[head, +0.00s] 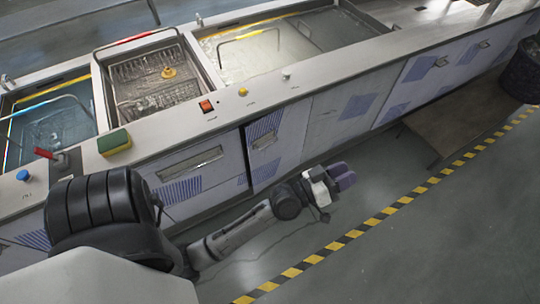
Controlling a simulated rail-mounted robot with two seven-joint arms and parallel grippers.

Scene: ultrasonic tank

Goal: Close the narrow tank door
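The narrow tank door (278,149) is a pale panel with blue vent stripes and a recessed handle, in the tank's front between wider panels. A dark gap runs down its left edge, so it looks slightly ajar. My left gripper (345,178) has purple-grey fingers and is in front of the tank, to the right of and lower in the picture than the narrow door. It appears apart from the door and holds nothing that I can see. The fingers look close together, but the angle hides whether they are shut. My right gripper is not in view.
The tank's worktop (330,86) carries a green and yellow sponge (115,143), an orange switch (207,106) and several knobs. A brown platform (455,125) and a dark bin (522,75) stand at right. Yellow-black tape (375,221) crosses the open floor.

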